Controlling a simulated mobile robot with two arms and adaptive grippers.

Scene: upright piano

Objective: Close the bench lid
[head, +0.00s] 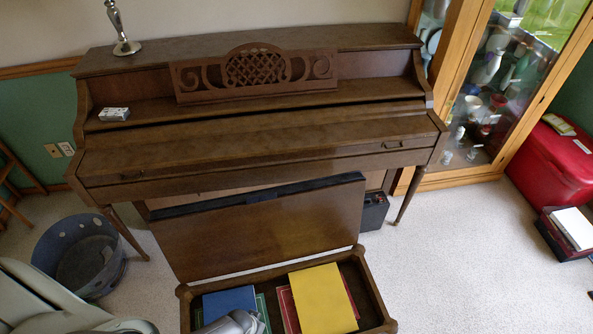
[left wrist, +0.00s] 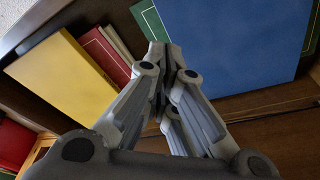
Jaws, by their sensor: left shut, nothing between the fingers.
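The bench lid (head: 262,232) is a brown wooden panel, raised along the far side of the bench and leaning back toward the piano. The open bench (head: 378,292) stands at the bottom middle of the head view with books inside. My left gripper (head: 240,321) is over the near left part of the bench, partly cut off by the frame's lower edge. In the left wrist view my left gripper (left wrist: 161,55) is shut and empty, its tips in front of the books. The lid is apart from it. My right gripper is not in view.
The bench holds a yellow book (head: 324,298), a blue book (head: 229,301) and red and green ones. The closed piano (head: 250,140) stands behind the lid. A blue-grey bin (head: 80,255) is at the left. Carpet (head: 480,255) at the right is clear.

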